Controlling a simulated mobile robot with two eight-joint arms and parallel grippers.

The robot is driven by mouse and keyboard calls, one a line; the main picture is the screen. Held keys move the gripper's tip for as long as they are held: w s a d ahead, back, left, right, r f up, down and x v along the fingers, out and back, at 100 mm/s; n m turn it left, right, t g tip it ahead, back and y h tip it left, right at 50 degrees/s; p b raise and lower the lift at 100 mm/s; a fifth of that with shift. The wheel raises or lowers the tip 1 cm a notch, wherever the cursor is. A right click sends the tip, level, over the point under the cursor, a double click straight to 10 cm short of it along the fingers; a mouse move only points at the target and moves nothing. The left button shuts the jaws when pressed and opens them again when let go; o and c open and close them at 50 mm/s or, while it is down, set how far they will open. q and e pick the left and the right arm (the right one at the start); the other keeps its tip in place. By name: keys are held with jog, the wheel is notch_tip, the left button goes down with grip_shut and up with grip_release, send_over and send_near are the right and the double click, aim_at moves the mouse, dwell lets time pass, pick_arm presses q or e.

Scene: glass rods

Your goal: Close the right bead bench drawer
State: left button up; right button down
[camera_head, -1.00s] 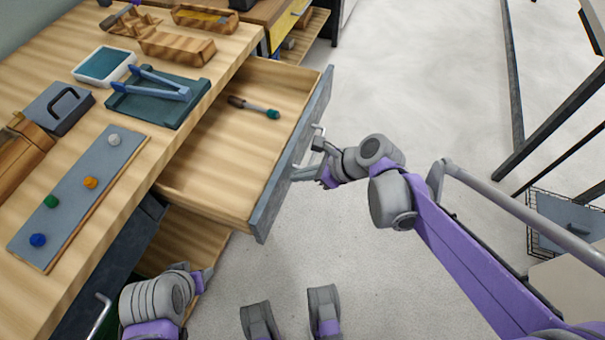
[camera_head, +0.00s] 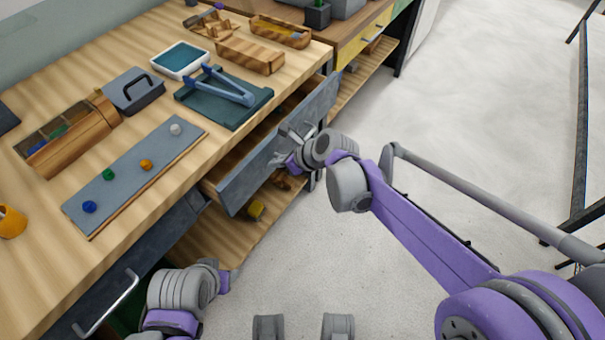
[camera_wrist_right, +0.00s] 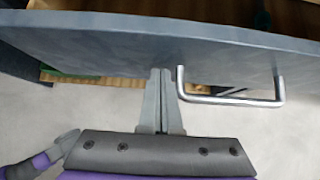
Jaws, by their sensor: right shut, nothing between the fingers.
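The right bead bench drawer (camera_head: 245,182) is partly open, with a narrow strip of its wooden inside showing behind the grey front. In the right wrist view its front (camera_wrist_right: 110,40) spans the top, with a silver bar handle (camera_wrist_right: 232,101) at right. My right gripper (camera_head: 284,150) is at the outer face of the front. In the right wrist view its fingers (camera_wrist_right: 160,78) are shut and empty, beside the handle, tips against or very near the front. My left gripper (camera_head: 232,280) is low at the left, away from this drawer; its fingers are not clear.
The bench top (camera_head: 110,245) holds a grey bead board (camera_head: 130,178), a green tray with blue tongs (camera_head: 225,105), and a wooden caddy (camera_head: 75,140). A lower shelf (camera_head: 215,240) lies under the drawer. Another drawer handle (camera_head: 108,305) is at lower left. Open floor lies at right.

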jog(key=w+a, duration=0.1)
jog(key=a, duration=0.1)
jog(key=w+a, duration=0.1)
jog(key=a, duration=0.1)
jog(key=w+a, duration=0.2)
pick_arm(q)
jog(key=shift+s+d+r, duration=0.1)
jog(key=shift+r, duration=0.25)
pick_arm(e)
jog(key=shift+r, duration=0.1)
jog(key=shift+w, duration=0.1)
